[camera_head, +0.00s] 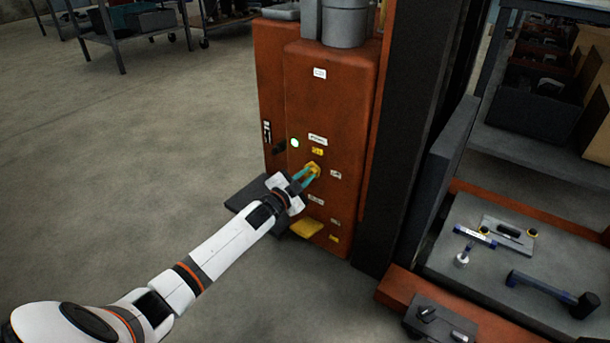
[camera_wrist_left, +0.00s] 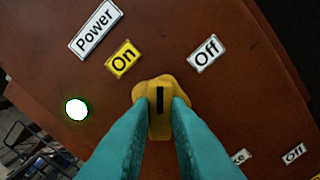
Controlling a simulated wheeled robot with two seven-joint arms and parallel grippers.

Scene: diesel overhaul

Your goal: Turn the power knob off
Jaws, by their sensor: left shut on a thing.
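The yellow power knob (camera_head: 315,167) is on the front of an orange-brown cabinet (camera_head: 330,110). My left gripper (camera_head: 306,177) reaches it, and its teal fingers are shut on the knob's two sides. In the left wrist view the knob (camera_wrist_left: 158,92) has a black mark pointing straight up the picture, between the yellow On label (camera_wrist_left: 123,58) at upper left and the white Off label (camera_wrist_left: 206,53) at upper right. The Power label (camera_wrist_left: 95,28) is beyond On. A lamp (camera_wrist_left: 76,109) glows white-green. My right gripper is not in view.
A grey shelf plate (camera_head: 245,195) sits beside the cabinet, left of my gripper. A dark column (camera_head: 405,130) stands right of the cabinet. A bench (camera_head: 480,262) with a hammer (camera_head: 555,292) is at the right. Open floor (camera_head: 130,150) lies to the left.

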